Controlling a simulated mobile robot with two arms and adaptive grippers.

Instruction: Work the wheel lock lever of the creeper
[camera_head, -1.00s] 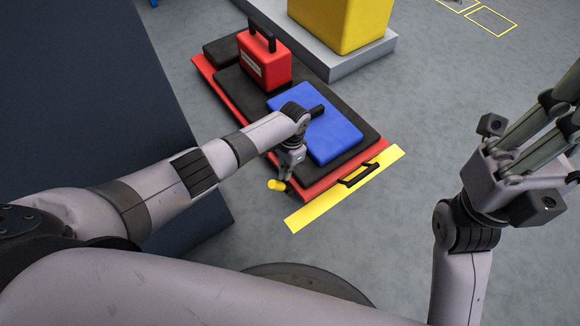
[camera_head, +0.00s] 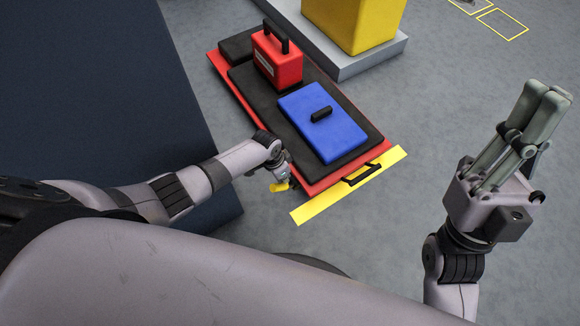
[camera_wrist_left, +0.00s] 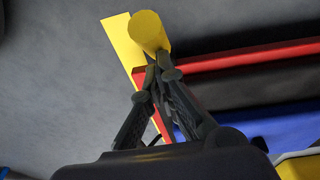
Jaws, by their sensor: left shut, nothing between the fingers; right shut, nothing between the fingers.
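The creeper is a red board (camera_head: 228,88) with black padding, lying on the floor in the head view. Its yellow lever end (camera_head: 280,187) sticks out at the near left corner; in the left wrist view it is a yellow cylinder (camera_wrist_left: 148,32). My left gripper (camera_head: 287,182) is at that corner, right beside the lever. In the left wrist view its fingertips (camera_wrist_left: 160,62) are together, just below the cylinder; I cannot tell whether they touch it. The lever's base is hidden. My right gripper (camera_head: 546,98) is shut and empty, raised at the right, away from the creeper.
A red toolbox (camera_head: 278,62) and a blue case (camera_head: 322,128) lie on the creeper. A black handle (camera_head: 364,175) is at its near end, by a yellow floor strip (camera_head: 325,202). A yellow bin (camera_head: 352,22) stands behind on a grey platform (camera_head: 375,62). Floor at right is clear.

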